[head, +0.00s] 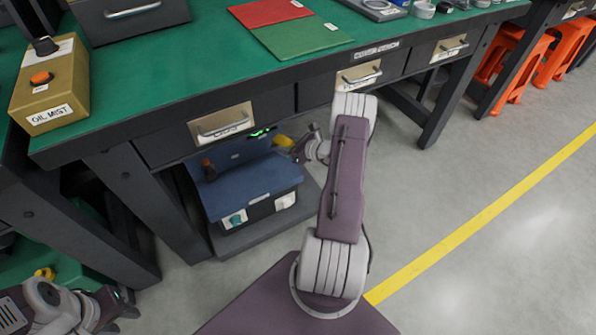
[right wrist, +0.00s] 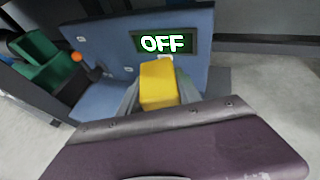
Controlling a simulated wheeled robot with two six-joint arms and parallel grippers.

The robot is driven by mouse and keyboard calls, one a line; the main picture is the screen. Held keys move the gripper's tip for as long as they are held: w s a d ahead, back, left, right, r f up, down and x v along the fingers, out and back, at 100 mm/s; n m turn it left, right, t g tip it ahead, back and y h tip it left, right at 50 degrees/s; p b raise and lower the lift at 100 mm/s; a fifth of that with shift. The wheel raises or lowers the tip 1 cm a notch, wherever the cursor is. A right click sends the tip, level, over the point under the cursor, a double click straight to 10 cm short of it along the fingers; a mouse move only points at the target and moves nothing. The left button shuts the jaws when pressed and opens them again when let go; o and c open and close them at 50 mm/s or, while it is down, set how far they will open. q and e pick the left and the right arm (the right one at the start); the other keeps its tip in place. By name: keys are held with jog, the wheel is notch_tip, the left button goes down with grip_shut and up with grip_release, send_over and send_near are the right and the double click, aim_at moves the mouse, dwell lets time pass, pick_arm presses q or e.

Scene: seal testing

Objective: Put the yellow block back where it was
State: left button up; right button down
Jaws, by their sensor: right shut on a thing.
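The yellow block (head: 283,140) is held by my right gripper (head: 293,148), at the blue machine (head: 247,190) under the green table. In the right wrist view the yellow block (right wrist: 158,84) sits between my fingers, just in front of the machine's display (right wrist: 163,42), which reads OFF. I cannot tell whether the block touches the machine. My left gripper (head: 122,306) is at the lower left of the head view, far from the block; its finger opening is not clear.
The machine has an orange-tipped lever (right wrist: 92,73) at its left and stands on a low dark shelf under the table (head: 200,80). The table's drawers and legs surround it. A yellow oil mist box (head: 50,85) stands on top. Open grey floor lies to the right.

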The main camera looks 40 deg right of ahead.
jog(key=s+d+f+m+h+b, duration=0.3)
jog(key=s+d+f+b, duration=0.15)
jog(key=s+f, duration=0.6)
jog(key=s+d+f+m+h+b, duration=0.25)
jog(key=s+d+f, duration=0.35)
jog(key=s+f, duration=0.45)
jog(key=b, duration=0.8)
send_over(314, 197)
jog(key=shift+n, duration=0.25)
jog(key=f, duration=0.7)
jog(key=shift+s+f, duration=0.25)
jog(key=shift+w+h, duration=0.25)
jog(key=shift+w, duration=0.05)
notch_tip(314, 197, down, 4)
jog(key=b, duration=0.4)
jog(key=shift+f, duration=0.15)
jog(key=shift+r, duration=0.25)
jog(key=c, duration=1.3)
grip_release()
jog(key=shift+a+f, duration=0.1)
jog(key=shift+f, duration=0.05)
jog(key=o, duration=0.5)
